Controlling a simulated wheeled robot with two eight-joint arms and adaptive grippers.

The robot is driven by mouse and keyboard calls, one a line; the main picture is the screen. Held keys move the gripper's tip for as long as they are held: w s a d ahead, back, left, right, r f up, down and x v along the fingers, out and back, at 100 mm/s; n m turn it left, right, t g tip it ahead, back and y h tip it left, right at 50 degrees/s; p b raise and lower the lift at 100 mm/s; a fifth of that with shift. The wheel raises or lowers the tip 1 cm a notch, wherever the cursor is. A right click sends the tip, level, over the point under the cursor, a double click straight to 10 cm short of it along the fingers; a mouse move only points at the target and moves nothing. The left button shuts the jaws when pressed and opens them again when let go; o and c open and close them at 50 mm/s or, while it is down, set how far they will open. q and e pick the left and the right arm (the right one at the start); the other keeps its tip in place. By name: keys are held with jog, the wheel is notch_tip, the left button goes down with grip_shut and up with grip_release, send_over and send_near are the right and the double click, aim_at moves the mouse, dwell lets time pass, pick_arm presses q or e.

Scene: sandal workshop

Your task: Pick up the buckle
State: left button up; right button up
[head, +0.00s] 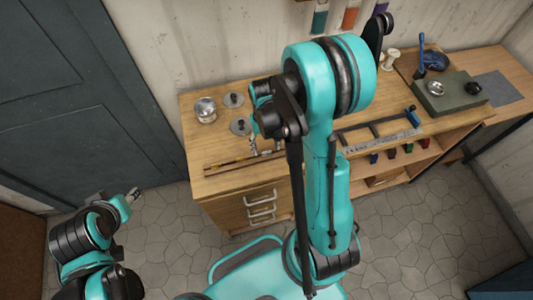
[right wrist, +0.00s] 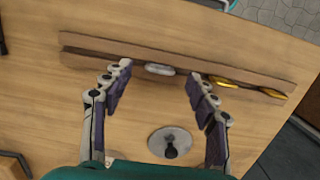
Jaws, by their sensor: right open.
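A small silver oval piece (right wrist: 160,69), which looks like the buckle, lies at a wooden strip (right wrist: 100,45) in the right wrist view. Gold pieces (right wrist: 222,82) lie along the same strip to its right. My right gripper (right wrist: 158,88) is open and empty, its fingers spread to either side of the silver piece in the picture. I cannot tell its height above the bench. In the head view my right gripper (head: 265,149) is over the workbench, near the strip (head: 225,165), and partly hides it. My left gripper (head: 132,195) is away from the bench, too small to read.
A metal disc with a dark knob (right wrist: 170,143) lies between the finger bases in the right wrist view. A dark frame tool (head: 375,130) lies to the right.

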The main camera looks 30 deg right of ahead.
jog(key=shift+s+f, duration=0.15)
jog(key=shift+f, duration=0.65)
jog(key=c, duration=0.9)
